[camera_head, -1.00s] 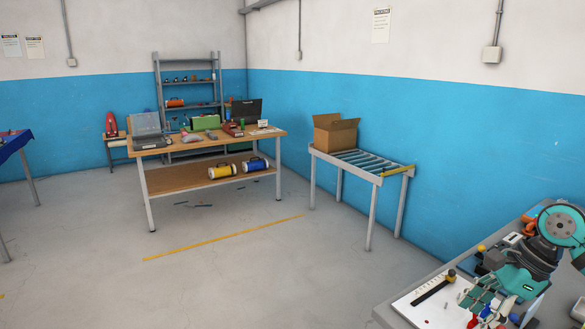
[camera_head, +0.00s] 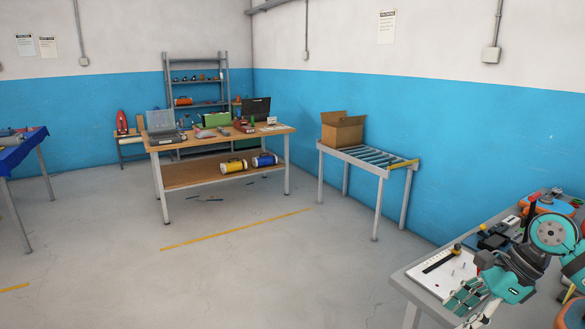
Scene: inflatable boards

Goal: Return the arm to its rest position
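My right arm comes in at the lower right of the head view. Its teal and dark gripper (camera_head: 466,301) points down and to the left, at the near edge of the grey workbench (camera_head: 405,279). Its teal fingers are small and partly overlap, so I cannot tell whether they are open or shut. I can make out no object held in them. My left arm and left gripper are out of view.
A white board (camera_head: 437,281) with a dark-handled tool lies on the workbench beside my gripper. A roller table (camera_head: 370,157) carries an open cardboard box (camera_head: 342,129). A wooden table (camera_head: 205,175) stands farther back.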

